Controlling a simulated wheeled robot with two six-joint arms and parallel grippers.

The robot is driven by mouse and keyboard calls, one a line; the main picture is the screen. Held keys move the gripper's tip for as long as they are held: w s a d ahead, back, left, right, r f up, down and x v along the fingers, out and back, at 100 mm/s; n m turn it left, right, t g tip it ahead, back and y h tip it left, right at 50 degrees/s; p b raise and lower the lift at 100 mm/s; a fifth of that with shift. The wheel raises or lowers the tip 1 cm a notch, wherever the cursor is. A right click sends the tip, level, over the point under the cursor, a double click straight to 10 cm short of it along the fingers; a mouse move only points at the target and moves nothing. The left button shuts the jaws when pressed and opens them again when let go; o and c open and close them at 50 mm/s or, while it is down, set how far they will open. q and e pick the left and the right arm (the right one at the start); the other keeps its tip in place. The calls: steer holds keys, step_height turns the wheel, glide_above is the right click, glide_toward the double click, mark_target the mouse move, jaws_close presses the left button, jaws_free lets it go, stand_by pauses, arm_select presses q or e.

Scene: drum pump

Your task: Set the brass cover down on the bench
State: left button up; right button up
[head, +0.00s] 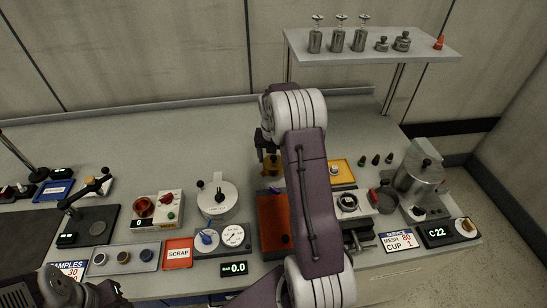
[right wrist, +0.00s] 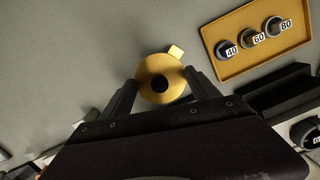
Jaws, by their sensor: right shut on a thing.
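The brass cover (right wrist: 175,91) is a round, gold-coloured piece with a dark knob in its middle and a small square tab at its edge. My right gripper (right wrist: 160,86) is shut on it, one finger on each side, in the right wrist view. In the head view the cover (head: 270,168) shows below my right gripper (head: 267,148), partly hidden by my arm. It is over the grey bench (head: 150,130); I cannot tell whether it touches the bench. My left gripper (head: 85,294) is at the bottom left, dark and cut off by the edge.
A yellow tray (head: 350,182) with knobbed pieces marked 40, 60 and 80 lies right of the cover. A white round-lidded pot (head: 216,196) stands left, an orange-red panel (head: 269,225) in front. The bench behind is clear. A shelf (head: 370,50) holds metal bottles.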

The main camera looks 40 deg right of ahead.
stand_by(0.3)
steer(key=shift+r, duration=0.1)
steer(key=shift+p, duration=0.5)
steer(key=shift+f+b, duration=0.3)
steer(key=shift+f, duration=0.45)
steer(key=shift+f, duration=0.15)
steer(key=shift+f, duration=0.6)
